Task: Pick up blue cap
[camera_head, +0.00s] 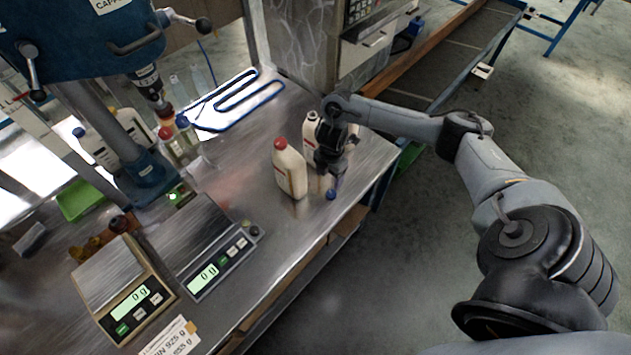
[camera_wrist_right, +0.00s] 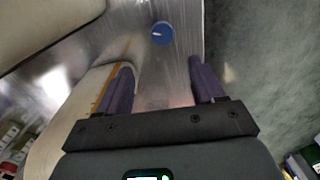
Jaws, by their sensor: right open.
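The blue cap (camera_head: 331,194) lies on the steel table near its right edge, in front of the bottles. In the right wrist view the blue cap (camera_wrist_right: 162,33) is ahead of the fingers, roughly in line with the gap between them. My right gripper (camera_head: 330,172) points down above the table, just behind the cap in the head view. In the wrist view the right gripper (camera_wrist_right: 165,85) has its two fingers apart with nothing between them. My left gripper is in neither view.
A cream bottle with a red cap (camera_head: 289,170) stands left of the right gripper. Another cream bottle (camera_head: 311,135) stands close behind it. Two scales (camera_head: 213,248) (camera_head: 122,285) are to the left. The table edge (camera_head: 377,180) is close to the cap's right.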

